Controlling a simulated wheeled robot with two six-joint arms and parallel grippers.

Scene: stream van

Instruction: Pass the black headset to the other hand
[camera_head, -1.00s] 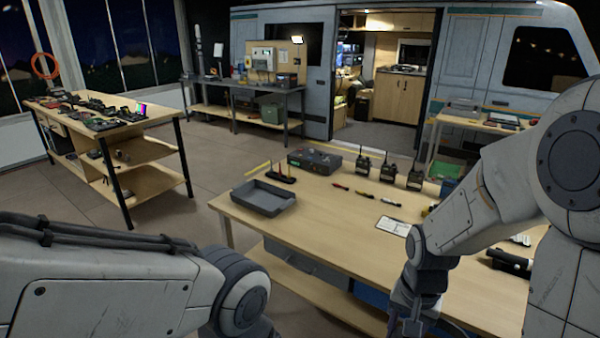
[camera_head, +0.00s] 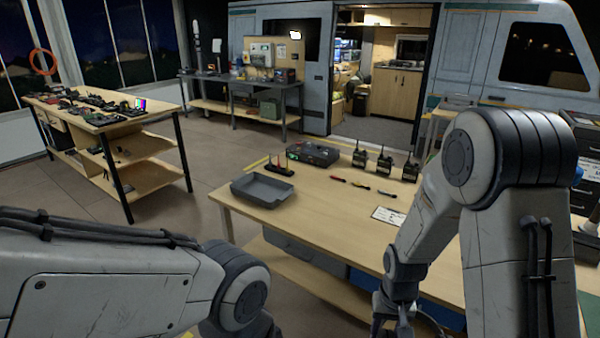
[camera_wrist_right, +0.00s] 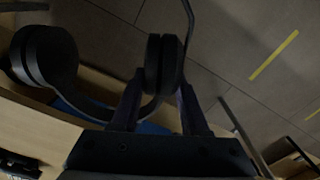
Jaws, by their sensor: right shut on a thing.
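The black headset (camera_wrist_right: 44,57) shows in the right wrist view, with two round ear cups and a thin curved dark part. My right gripper (camera_wrist_right: 162,82) is shut on the nearer ear cup (camera_wrist_right: 164,62), with a finger on either side. The other ear cup hangs out to the left.
The workbench (camera_head: 330,215) holds a grey tray (camera_head: 263,190), a dark case (camera_head: 313,154), several radios (camera_head: 385,164), pens and a white card (camera_head: 388,216). Its front edge lies close beyond my arms. Open floor lies to the left, before another table (camera_head: 120,122).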

